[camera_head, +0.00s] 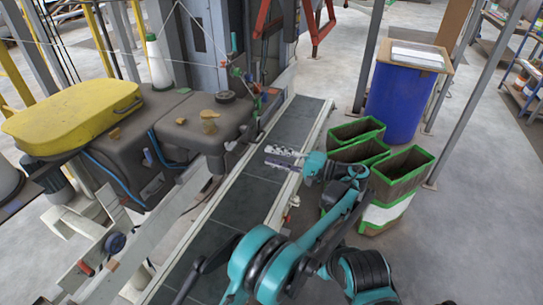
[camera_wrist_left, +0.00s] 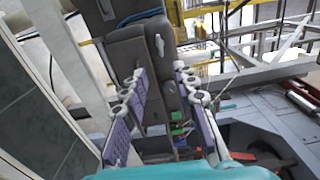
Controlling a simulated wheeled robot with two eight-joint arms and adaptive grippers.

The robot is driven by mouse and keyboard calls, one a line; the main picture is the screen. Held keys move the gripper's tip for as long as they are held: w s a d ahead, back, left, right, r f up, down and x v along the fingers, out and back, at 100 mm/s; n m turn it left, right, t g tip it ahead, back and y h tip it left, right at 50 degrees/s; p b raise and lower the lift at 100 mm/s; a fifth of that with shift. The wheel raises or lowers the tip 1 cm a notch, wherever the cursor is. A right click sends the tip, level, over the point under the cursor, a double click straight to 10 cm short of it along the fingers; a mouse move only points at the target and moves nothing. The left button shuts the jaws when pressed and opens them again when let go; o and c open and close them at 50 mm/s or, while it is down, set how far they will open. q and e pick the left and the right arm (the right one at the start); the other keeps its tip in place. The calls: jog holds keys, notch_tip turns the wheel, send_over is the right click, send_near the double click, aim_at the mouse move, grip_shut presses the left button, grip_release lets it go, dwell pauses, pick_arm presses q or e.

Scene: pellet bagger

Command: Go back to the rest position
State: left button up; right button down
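My left gripper (camera_head: 272,157) is over the conveyor belt in the head view, with its fingers pointing to the left. In the left wrist view its two purple-grey fingers (camera_wrist_left: 165,112) stand well apart with nothing held between them. The teal links of my arm run from the bottom of the head view up to this gripper. My right gripper is not in the head view.
The dark conveyor belt (camera_head: 241,198) runs from lower left to upper middle. A grey machine with a yellow cover (camera_head: 75,112) stands left. Green-rimmed bins (camera_head: 405,165) and a blue drum (camera_head: 398,100) stand right.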

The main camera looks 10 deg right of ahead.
pick_arm(q)
jog(key=s+a+r+g+h, duration=0.1)
jog(key=s+a+g+h, duration=0.15)
jog(key=a, duration=0.85)
jog(key=s+a+r+g+h, duration=0.1)
jog(key=s+a+h, duration=0.25)
jog(key=a, duration=0.75)
jog(key=s+a+f+n+h, duration=0.2)
jog(key=s+f+h, duration=0.1)
jog(key=s, duration=0.4)
jog(key=s+a+f+n+t+h, duration=0.1)
jog(key=s+a+f+n+h, duration=0.1)
jog(key=s, duration=0.6)
jog(key=s+a+f+n+h, duration=0.2)
jog(key=s+f+h, duration=0.2)
jog(key=s, duration=0.4)
jog(key=shift+f+h, duration=0.3)
jog(key=shift+f, duration=0.3)
jog(key=shift+t, duration=0.35)
